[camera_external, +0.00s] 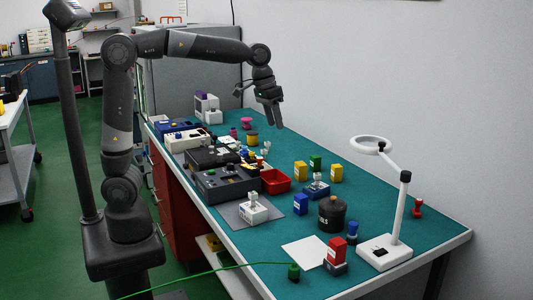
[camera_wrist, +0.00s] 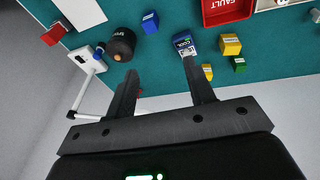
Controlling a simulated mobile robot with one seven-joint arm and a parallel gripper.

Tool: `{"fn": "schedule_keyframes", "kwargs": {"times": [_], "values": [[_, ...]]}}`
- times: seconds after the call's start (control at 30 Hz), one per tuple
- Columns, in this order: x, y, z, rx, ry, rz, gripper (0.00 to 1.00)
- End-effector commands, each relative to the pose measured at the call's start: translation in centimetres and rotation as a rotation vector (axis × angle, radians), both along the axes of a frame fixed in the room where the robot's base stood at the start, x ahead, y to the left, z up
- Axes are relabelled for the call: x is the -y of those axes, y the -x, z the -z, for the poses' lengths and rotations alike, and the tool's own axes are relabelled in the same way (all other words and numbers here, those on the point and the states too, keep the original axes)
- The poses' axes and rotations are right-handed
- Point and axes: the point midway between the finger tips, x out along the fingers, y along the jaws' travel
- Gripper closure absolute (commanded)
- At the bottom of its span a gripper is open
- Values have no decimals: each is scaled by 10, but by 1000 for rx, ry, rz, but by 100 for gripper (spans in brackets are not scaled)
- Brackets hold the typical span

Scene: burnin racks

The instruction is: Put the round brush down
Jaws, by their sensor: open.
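My gripper (camera_external: 272,115) is raised above the far part of the green bench, its fingers pointing down. In the wrist view my gripper (camera_wrist: 158,65) has its two fingers spread wide, with nothing held between them. I cannot make out a round brush for certain in either view. A small reddish bit shows beside the left finger in the wrist view, too little to identify. Below the fingers lie a blue block with a light label (camera_wrist: 184,43), a black round container (camera_wrist: 121,45) and yellow blocks (camera_wrist: 230,44).
A red bin (camera_external: 276,181) stands mid-bench near dark instrument boxes (camera_external: 228,183). A white lamp (camera_external: 385,252) rises at the near right, by a red block (camera_external: 336,250) and the black container (camera_external: 332,214). A wall runs along the right. Green bench (camera_external: 370,188) shows bare toward the wall.

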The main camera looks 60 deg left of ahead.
Motion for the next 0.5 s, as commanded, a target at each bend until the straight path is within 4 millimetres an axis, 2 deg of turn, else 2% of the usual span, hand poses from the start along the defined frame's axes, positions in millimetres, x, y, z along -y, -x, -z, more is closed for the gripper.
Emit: {"fn": "schedule_keyframes", "kwargs": {"times": [0.03,0.1,0.27,0.5], "values": [[-17,16,-4,19,3,-10,51],[-35,38,-6,44,2,-19,51],[-71,88,-3,102,-5,-39,51],[-112,165,21,188,-43,-66,51]]}}
